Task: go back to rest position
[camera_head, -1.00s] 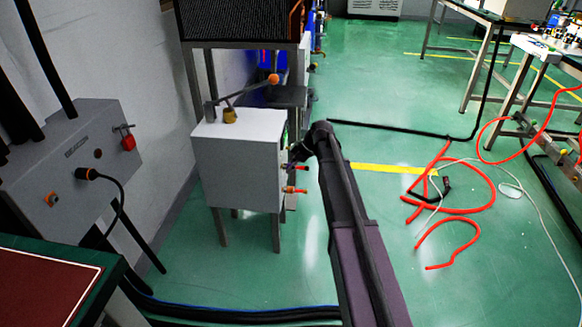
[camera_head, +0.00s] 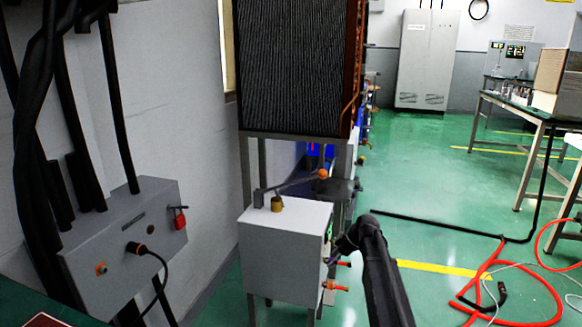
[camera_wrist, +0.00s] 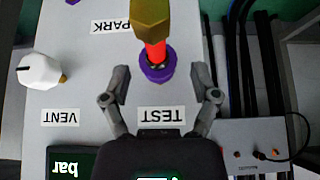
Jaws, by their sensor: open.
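My gripper (camera_wrist: 162,88) shows in the wrist view with its two grey fingers spread and nothing between them. It faces a light grey panel (camera_wrist: 90,85) with upside-down labels PARK, VENT and TEST. Just beyond the fingertips is a brass, red and purple fitting (camera_wrist: 155,50), close to the fingers; I cannot tell if they touch it. A white knob (camera_wrist: 41,71) sits on the left by VENT. In the head view my arm reaches to the right side of a white box (camera_head: 287,242). My fingers cannot be made out there.
A grey wall box (camera_head: 125,235) with a red padlock is on the left. A dark finned unit (camera_head: 292,65) stands on a frame behind the white box. Red hoses (camera_head: 540,290) and a black cable (camera_head: 450,226) lie on the right. Green floor is open between.

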